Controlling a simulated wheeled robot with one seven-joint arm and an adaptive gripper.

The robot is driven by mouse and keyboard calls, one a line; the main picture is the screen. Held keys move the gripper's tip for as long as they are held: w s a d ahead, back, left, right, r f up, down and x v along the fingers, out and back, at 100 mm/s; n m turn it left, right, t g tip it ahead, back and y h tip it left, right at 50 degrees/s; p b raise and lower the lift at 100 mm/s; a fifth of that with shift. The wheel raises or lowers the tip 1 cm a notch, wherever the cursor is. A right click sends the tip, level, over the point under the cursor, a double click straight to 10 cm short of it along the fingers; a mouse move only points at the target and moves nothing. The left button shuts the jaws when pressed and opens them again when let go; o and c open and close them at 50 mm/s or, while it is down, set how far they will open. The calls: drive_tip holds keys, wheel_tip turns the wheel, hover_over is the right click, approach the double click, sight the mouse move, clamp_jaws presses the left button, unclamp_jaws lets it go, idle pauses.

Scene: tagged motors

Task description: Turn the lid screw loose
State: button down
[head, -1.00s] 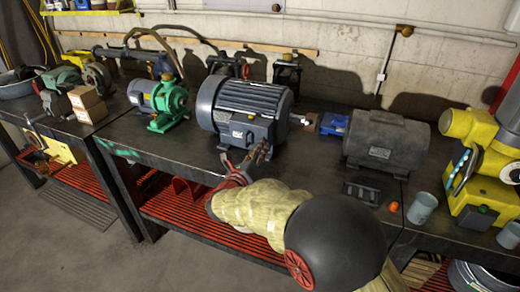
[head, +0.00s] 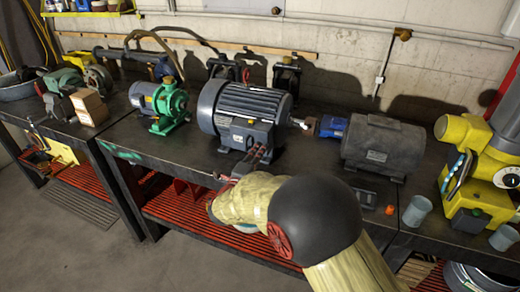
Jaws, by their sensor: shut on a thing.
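The large dark blue-grey motor (head: 248,100) stands on the bench in the middle of the head view. Its terminal box with a lid (head: 240,135) faces the front of the bench. My gripper (head: 257,153) is at the lower front of this box, with its fingers close together and shut. The lid screw is too small to make out and is hidden at the fingertips; the fingers are at the place on the lid where they hold it. My forearm covers the bench edge below the motor.
A blue block (head: 333,126) and a dark grey motor (head: 382,145) stand to the right. A green pump (head: 168,108) stands to the left. A black tray (head: 364,197), an orange piece (head: 390,209) and a grey cup (head: 417,211) lie near the front edge.

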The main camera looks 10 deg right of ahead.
drive_tip(key=n+p, duration=0.7)
drive_tip(key=n, duration=0.4)
drive_tip(key=n+p, duration=0.7)
drive_tip(key=n, duration=0.4)
drive_tip(key=n+p, duration=0.7)
drive_tip(key=n, duration=0.4)
drive_tip(key=shift+w+a+r+p, duration=0.15)
drive_tip(key=shift+r+p, duration=0.1)
drive_tip(key=shift+p, duration=0.15)
drive_tip(key=c, duration=2)
unclamp_jaws()
drive_tip(key=shift+w+f, duration=0.1)
drive_tip(key=shift+f, duration=0.05)
drive_tip(key=shift+c, duration=0.2)
drive_tip(key=o, duration=0.3)
drive_tip(key=shift+f, duration=0.1)
